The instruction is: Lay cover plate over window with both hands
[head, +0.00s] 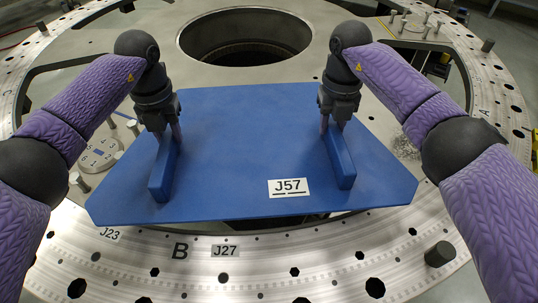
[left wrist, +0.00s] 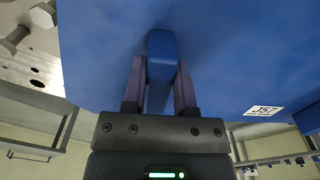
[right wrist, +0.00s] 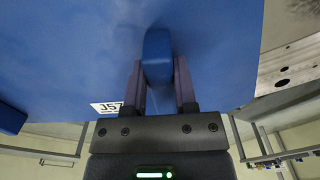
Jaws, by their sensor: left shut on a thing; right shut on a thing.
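The blue cover plate (head: 250,140) spans the middle of the head view, with a white J57 label near its front edge. Two upright blue bar handles stand on it. My left gripper (head: 170,133) is shut on the left handle (head: 162,172); its fingers sit on both sides of the handle in the left wrist view (left wrist: 158,85). My right gripper (head: 333,122) is shut on the right handle (head: 341,160), which also shows between the fingers in the right wrist view (right wrist: 157,58).
A large round hole (head: 248,37) lies behind the plate in the turret ring. The metal ring (head: 330,270) carries bolt holes and labels B, J23 and J27. A dark peg (head: 440,254) stands at front right. Small pegs stand left of the plate and at back right.

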